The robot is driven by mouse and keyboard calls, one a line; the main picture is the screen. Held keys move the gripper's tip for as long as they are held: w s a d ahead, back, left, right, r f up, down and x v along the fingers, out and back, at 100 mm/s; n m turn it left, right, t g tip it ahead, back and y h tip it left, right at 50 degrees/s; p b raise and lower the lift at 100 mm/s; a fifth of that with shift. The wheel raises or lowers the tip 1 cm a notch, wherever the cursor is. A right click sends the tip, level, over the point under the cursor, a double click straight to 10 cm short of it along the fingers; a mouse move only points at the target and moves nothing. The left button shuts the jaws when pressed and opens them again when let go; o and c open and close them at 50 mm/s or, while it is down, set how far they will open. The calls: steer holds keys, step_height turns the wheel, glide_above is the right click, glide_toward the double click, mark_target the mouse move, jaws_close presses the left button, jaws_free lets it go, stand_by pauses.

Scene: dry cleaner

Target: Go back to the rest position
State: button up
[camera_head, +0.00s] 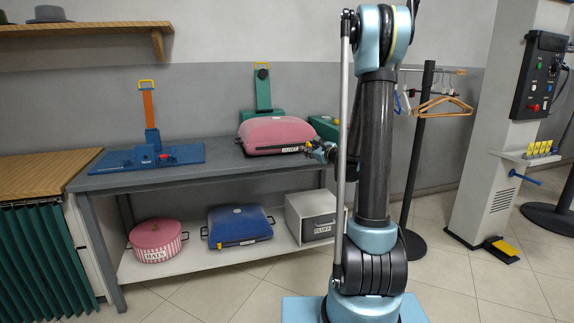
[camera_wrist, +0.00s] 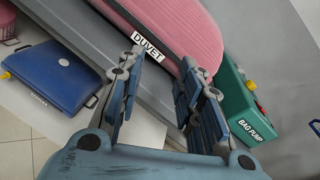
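My gripper (camera_head: 316,150) is at the right end of the grey table, beside the pink bag labelled DUVET (camera_head: 275,134). In the wrist view my gripper (camera_wrist: 163,62) has its two fingers spread apart, with nothing between them. The pink bag (camera_wrist: 182,25) lies on the table just beyond the fingertips; whether they touch it I cannot tell. My arm stands bent in the middle of the head view, its forearm reaching left toward the table.
The grey table (camera_head: 90,181) holds a blue press (camera_head: 150,155) and a green bag pump (camera_wrist: 245,115). On its lower shelf stand a pink HATS box (camera_head: 155,241), a blue bag (camera_head: 238,226) and a FLUFF box (camera_head: 312,219). A hanger rack (camera_head: 419,150) stands right.

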steer(key=s+a+f+n+g, duration=0.1)
steer(key=s+a+n+g, duration=0.15)
steer(key=s+n, duration=0.65)
steer(key=s+a+n+g, duration=0.1)
steer(key=s+n+g, duration=0.35)
steer(key=s, duration=0.75)
steer(key=s+d+f+n+g+h, duration=0.2)
steer(key=s+d+f+n, duration=0.1)
steer(key=s, duration=0.6)
steer(key=s+d+f+n+g+h, duration=0.2)
steer(key=s+d+f+n, duration=0.2)
steer(key=s, duration=0.5)
steer(key=s+d+f+n+g+h, duration=0.1)
steer(key=s+d+f+n+h, duration=0.2)
steer(key=s, duration=0.6)
steer(key=shift+s+d+f+n+g, duration=0.2)
steer(key=shift+s+d+n+g, duration=0.15)
steer(key=shift+n, duration=0.7)
steer(key=shift+s, duration=0.1)
